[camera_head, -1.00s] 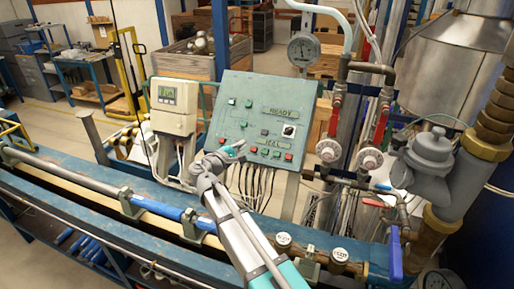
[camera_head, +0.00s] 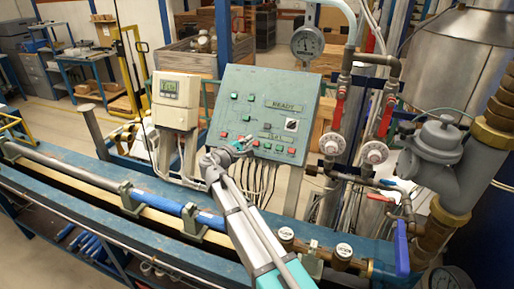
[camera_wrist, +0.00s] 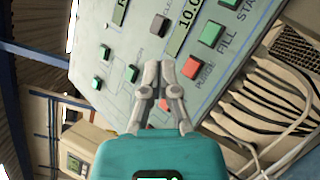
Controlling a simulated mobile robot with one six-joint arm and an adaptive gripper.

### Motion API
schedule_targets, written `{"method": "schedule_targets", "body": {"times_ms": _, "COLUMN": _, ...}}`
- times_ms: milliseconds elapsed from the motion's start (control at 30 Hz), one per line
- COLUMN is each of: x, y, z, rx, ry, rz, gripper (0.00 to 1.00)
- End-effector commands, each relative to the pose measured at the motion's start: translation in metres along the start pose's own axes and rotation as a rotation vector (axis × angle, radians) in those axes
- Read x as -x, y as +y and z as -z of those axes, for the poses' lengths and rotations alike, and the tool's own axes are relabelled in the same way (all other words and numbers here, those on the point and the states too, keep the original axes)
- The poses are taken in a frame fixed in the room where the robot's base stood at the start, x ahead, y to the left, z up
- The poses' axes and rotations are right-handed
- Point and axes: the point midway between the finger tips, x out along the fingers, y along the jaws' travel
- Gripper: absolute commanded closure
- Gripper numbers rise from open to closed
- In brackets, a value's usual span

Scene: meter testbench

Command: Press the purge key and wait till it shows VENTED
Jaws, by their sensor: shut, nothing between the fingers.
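The purge key (camera_wrist: 191,68) is a red square button with the word PURGE beside it, on the grey-green control panel (camera_head: 240,84). My gripper (camera_wrist: 160,64) is shut and empty, its fingertips in front of the panel and just left of the purge key in the wrist view. Whether they touch the panel I cannot tell. In the head view my gripper (camera_head: 246,143) is at the panel's lower part and hides some of it. The upper display (camera_head: 284,105) reads READY. A lower display (camera_wrist: 181,36) shows digits starting with 10.0, partly cut off.
A green FILL key (camera_wrist: 212,33) sits near the purge key. Another red key (camera_wrist: 164,105) is partly behind my fingers. Black cables (camera_wrist: 270,115) hang below the panel. A white meter box (camera_head: 176,98) is at its left, pipes with red-handled valves (camera_head: 336,112) at its right.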

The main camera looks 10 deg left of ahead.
Motion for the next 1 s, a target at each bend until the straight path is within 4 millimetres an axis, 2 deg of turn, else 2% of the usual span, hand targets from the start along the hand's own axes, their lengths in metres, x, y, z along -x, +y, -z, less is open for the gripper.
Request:
{"method": "schedule_targets", "body": {"times_ms": 100, "x": -0.01, "y": -0.009, "z": 0.009, "rx": 0.0, "ry": -0.001, "rz": 0.0, "gripper": 1.0}}
{"method": "schedule_targets", "body": {"times_ms": 400, "x": -0.026, "y": -0.02, "z": 0.019, "rx": 0.0, "ry": -0.001, "rz": 0.0, "gripper": 1.0}}
{"method": "schedule_targets", "body": {"times_ms": 1000, "x": -0.03, "y": -0.021, "z": 0.019, "rx": 0.0, "ry": -0.002, "rz": 0.001, "gripper": 1.0}}
